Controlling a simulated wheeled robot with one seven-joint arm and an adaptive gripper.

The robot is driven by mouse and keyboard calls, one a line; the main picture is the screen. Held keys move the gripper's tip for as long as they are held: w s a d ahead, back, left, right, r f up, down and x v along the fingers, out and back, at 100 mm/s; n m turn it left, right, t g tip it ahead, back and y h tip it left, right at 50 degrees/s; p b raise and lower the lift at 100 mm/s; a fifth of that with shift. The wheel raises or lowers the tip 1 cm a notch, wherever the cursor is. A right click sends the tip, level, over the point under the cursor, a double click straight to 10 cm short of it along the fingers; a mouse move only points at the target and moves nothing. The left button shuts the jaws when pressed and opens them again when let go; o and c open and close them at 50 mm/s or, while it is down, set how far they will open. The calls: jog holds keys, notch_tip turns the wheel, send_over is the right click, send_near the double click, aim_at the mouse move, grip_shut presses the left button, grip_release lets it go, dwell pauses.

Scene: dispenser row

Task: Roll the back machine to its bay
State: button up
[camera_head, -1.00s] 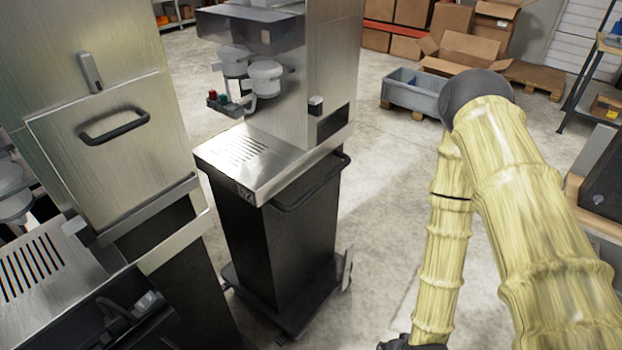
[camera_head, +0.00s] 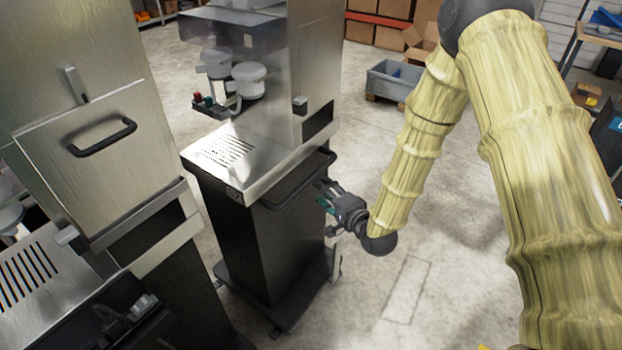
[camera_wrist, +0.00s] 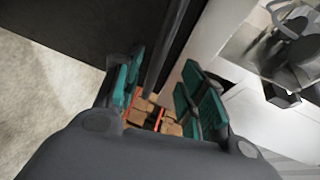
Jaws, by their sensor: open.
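The back machine (camera_head: 265,215) is a steel dispenser on a dark cabinet with a low wheeled base. It stands upright in the middle of the head view. A dark bar handle (camera_head: 292,184) runs along its right side below the steel top. My gripper (camera_head: 325,194) is open beside that handle. In the wrist view, my gripper's teal-padded fingers (camera_wrist: 160,88) stand apart with the dark handle bar (camera_wrist: 172,45) running between them. I cannot tell whether a finger touches it. A faint outlined rectangle (camera_head: 406,290) shows on the floor right of the machine; I cannot tell whether it is the bay.
Another steel machine (camera_head: 95,120) stands close on the left. A grey bin (camera_head: 393,83) on a pallet and several cardboard boxes (camera_head: 384,38) are at the back. A workbench (camera_head: 597,38) is at the far right. The concrete floor right of the back machine is clear.

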aim_at(313, 181)
jog(key=p+x, duration=0.1)
jog(key=x, duration=0.8)
jog(key=shift+s+p, duration=0.1)
jog(key=shift+p, duration=0.25)
jog(key=shift+f, duration=0.1)
grip_shut()
